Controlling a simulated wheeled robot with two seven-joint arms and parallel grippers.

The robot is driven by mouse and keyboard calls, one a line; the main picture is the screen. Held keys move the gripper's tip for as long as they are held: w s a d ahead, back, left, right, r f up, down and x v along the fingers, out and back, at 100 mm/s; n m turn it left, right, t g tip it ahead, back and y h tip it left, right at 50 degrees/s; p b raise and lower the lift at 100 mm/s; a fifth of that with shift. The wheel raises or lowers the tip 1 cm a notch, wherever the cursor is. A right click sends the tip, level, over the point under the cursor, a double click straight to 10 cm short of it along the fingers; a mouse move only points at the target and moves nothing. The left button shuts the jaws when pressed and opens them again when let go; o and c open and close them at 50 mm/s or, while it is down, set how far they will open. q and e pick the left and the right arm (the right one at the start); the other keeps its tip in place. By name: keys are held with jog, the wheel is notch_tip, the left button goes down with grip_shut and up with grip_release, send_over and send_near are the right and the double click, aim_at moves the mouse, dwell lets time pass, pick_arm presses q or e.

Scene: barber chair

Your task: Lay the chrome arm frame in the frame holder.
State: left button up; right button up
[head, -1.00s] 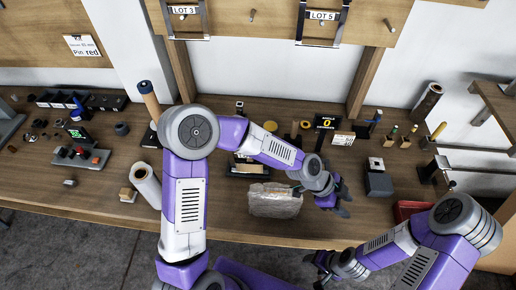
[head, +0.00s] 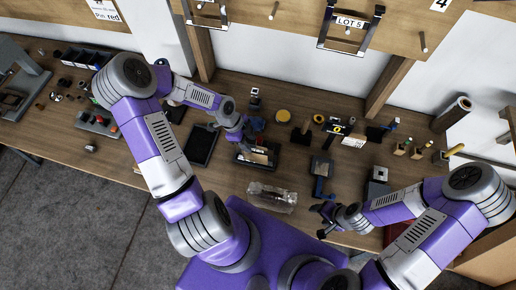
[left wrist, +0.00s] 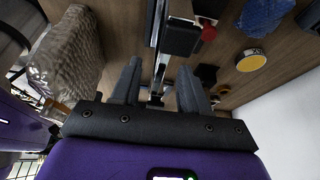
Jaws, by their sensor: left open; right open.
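A chrome U-shaped frame (head: 378,30) hangs on the back board around the LOT 5 sign; another hangs by the board's left post (head: 222,18). I cannot tell for certain which piece is the frame holder. My left gripper (head: 250,138) is over a dark tray (head: 240,160) holding small pieces, beyond the clear-wrapped parcel. In the left wrist view its fingers (left wrist: 158,70) are apart, with a metal bar (left wrist: 154,35) and dark block (left wrist: 181,37) beyond them; no grip on them shows. My right gripper (head: 324,214) is open near the bench's front edge, right of the parcel.
The wrapped parcel (head: 271,197) lies at the bench's front edge. A dark flat panel (head: 202,146) lies left of the tray. A yellow disc (head: 283,116) and a dark display (head: 338,125) stand behind. Several handled tools (head: 418,150) stand at the right.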

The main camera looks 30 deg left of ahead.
aim_at(254, 146)
pick_arm(q)
jog(key=x, duration=0.7)
jog(key=shift+w+a+f+b, duration=0.1)
jog(key=shift+w+b, duration=0.2)
jog(key=shift+c, duration=0.2)
grip_shut()
